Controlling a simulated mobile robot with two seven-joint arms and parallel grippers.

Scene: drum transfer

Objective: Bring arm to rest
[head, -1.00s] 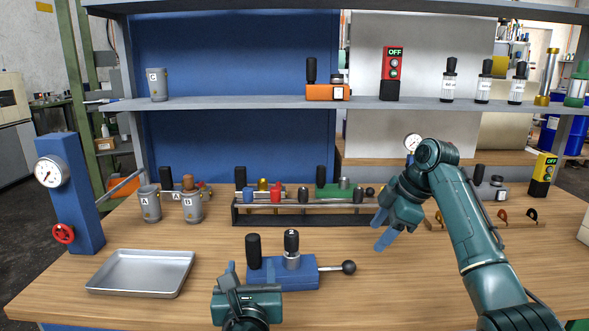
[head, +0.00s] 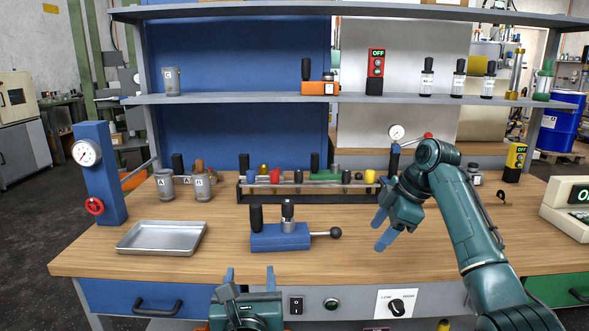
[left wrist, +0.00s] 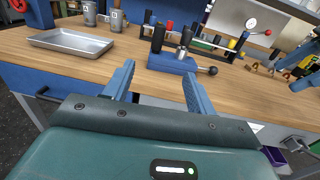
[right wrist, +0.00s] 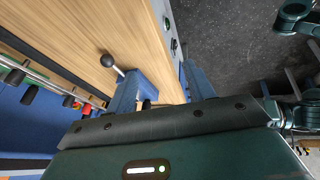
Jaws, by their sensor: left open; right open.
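My left gripper (head: 250,279) is low in front of the workbench's front edge in the head view. In the left wrist view its two blue fingers (left wrist: 158,85) are apart with nothing between them. My right gripper (head: 381,229) hangs over the right half of the bench in the head view, fingers pointing down and left. In the right wrist view its fingers (right wrist: 157,90) are spread and empty. The right arm (head: 468,220) is bent, with its elbow raised. A blue fixture (head: 280,238) with black posts and a ball-ended lever stands on the bench between the grippers.
A metal tray (head: 162,238) lies at the left of the bench (head: 350,262), near a blue gauge post (head: 107,185). Canisters (head: 165,186) stand behind it. A rack (head: 300,197) of coloured parts runs along the back. A shelf (head: 230,98) spans above. Bare wood lies in front.

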